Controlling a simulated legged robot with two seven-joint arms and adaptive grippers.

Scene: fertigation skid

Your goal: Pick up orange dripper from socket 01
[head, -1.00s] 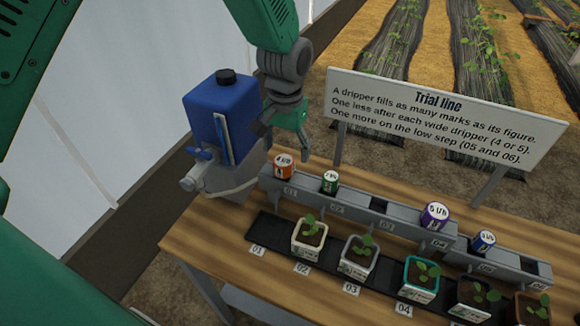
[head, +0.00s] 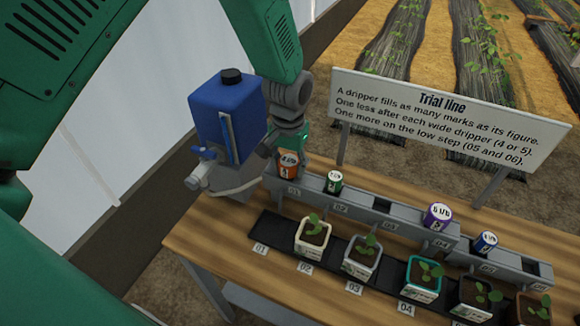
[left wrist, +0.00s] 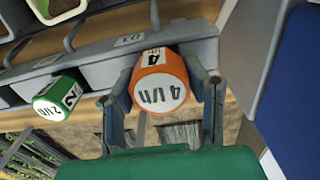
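The orange dripper (head: 288,168), marked 4 l/h, stands in the grey rail at socket 01. My left gripper (head: 289,153) is down over it from above, in front of part of it. In the left wrist view, the orange dripper (left wrist: 160,82) lies between the two fingers of my left gripper (left wrist: 163,78), one on each side. The fingers look open around it; whether either touches it is unclear. My right gripper is not in view.
A green dripper (head: 334,181), marked 2 l/h, stands close by in the same rail (head: 356,208). A blue tank (head: 228,112) stands just left of my gripper. Purple (head: 437,216) and blue (head: 485,242) drippers are farther right. Potted seedlings line the front; a sign stands behind.

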